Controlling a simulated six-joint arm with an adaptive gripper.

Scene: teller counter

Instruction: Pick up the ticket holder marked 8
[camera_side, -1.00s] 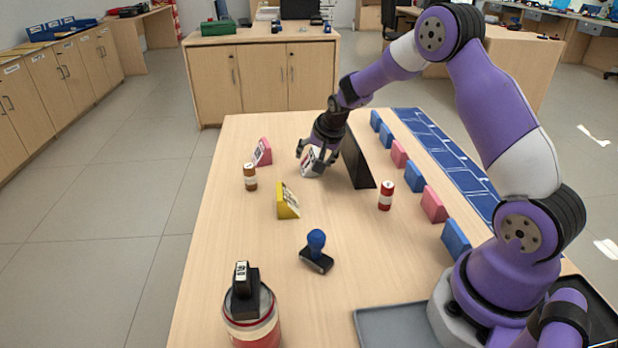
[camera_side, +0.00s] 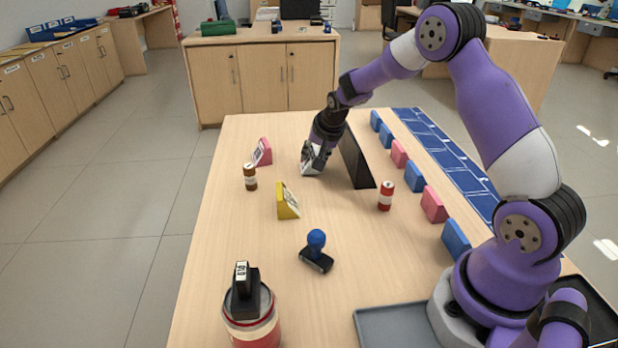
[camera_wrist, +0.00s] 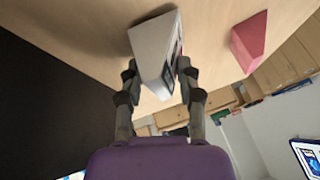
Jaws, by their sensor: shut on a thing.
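My gripper (camera_side: 314,155) is at the far part of the table, its fingers shut on a white wedge-shaped ticket holder (camera_side: 311,169). In the wrist view my gripper (camera_wrist: 158,78) has one finger on each side of the white holder (camera_wrist: 152,42). The holder rests on or very near the table; I cannot tell which. Its printed face is turned mostly away in the wrist view and covered by my fingers in the side view, so its number cannot be read.
A black upright panel (camera_side: 354,160) stands close to the right of my gripper. A brown-and-white cylinder (camera_side: 250,177), a red cylinder (camera_side: 386,196) and a blue-handled stamp (camera_side: 316,253) stand nearer. Several blue and pink wedges line the right side. A grey tray (camera_side: 385,328) lies at the front.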

